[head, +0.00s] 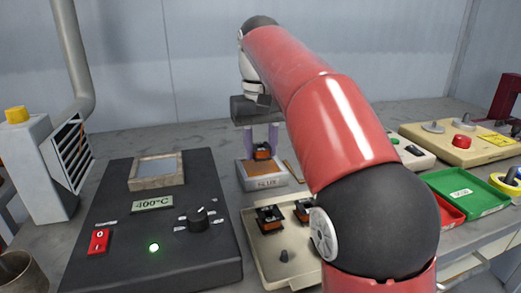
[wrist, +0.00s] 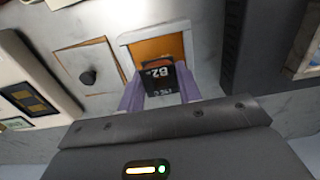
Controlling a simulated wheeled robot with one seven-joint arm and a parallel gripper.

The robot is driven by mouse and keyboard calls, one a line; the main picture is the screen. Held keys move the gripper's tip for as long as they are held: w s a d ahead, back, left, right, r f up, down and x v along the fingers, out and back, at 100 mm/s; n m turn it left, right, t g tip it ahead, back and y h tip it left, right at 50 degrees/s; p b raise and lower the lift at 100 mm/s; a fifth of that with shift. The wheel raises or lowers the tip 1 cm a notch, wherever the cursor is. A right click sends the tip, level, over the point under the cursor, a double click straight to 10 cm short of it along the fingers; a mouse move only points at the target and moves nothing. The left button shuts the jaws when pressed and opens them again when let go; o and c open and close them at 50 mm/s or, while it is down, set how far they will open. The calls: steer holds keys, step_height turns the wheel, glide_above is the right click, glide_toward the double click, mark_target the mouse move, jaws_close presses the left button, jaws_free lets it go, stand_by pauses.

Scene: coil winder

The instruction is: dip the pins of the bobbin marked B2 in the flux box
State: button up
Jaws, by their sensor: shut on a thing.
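The bobbin marked B2 (wrist: 159,80) is black with an orange winding and is held between the purple fingers of my gripper (wrist: 160,92). In the head view the bobbin (head: 262,152) hangs at the fingertips (head: 262,140), over the flux box. The flux box (head: 266,183) is a light tray labelled FLUX with an amber inside; it also shows in the wrist view (wrist: 126,40). I cannot tell whether the bobbin's pins touch the flux, as its underside is hidden.
A black solder unit (head: 150,230) reading 400°C with a lit green lamp stands left. A beige fixture (head: 285,258) with other bobbins (head: 269,217) sits in front of the flux box. A green tray (head: 466,193) and a red tray (head: 446,210) lie right. A fume duct (head: 75,145) rises at far left.

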steer(key=shift+r, duration=1.55)
